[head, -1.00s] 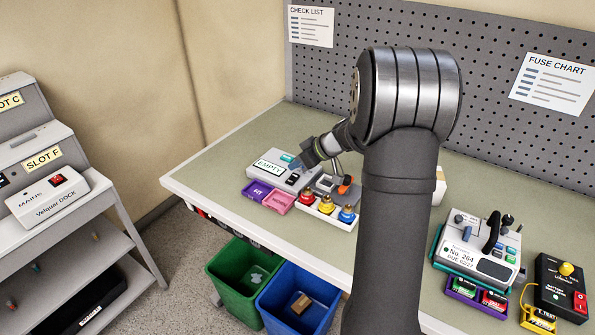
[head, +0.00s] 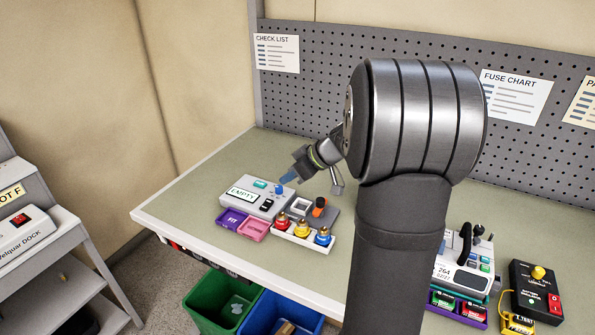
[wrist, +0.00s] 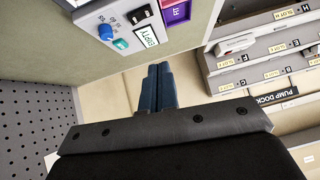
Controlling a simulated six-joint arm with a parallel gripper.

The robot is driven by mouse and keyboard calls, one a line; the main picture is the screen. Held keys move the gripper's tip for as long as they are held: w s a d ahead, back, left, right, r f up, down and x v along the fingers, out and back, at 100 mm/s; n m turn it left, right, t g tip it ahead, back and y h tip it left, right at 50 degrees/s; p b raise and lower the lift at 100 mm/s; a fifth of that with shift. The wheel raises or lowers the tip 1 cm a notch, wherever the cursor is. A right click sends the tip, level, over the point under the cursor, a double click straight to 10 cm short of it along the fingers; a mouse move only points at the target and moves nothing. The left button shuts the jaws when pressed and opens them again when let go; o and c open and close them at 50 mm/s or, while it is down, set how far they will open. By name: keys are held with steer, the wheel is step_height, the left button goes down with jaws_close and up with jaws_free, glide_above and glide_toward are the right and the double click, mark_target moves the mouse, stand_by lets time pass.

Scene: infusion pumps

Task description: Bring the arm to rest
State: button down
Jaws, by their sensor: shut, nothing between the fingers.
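My gripper (head: 287,178) is at the far left end of the bench, over or just behind the grey device with the EMPTY label (head: 258,197). Its blue-grey fingers (wrist: 157,88) are closed together with nothing between them in the wrist view. Part of the same device (wrist: 118,28), with a blue knob and a green button, is at the upper left of that view. In the head view I cannot tell how high the fingers are above it. My thick arm stands in front of the bench and hides its middle.
Purple FIT (head: 232,219) and pink (head: 254,230) trays and a white holder (head: 288,237) with coloured knobs lie nearby. A pump (head: 463,262) and black tester (head: 537,290) stand at right. Green (head: 222,305) and blue bins are below. Slot shelves (wrist: 262,50) also show.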

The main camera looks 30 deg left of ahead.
steer(key=shift+f, duration=0.1)
steer(key=x, duration=0.2)
steer(key=w+x, duration=0.1)
steer(key=x, duration=0.5)
steer(key=shift+w+a+f, duration=0.15)
steer(key=shift+a, duration=0.05)
steer(key=shift+w+d, duration=0.1)
steer(key=shift+w, duration=0.05)
steer(key=v, duration=0.6)
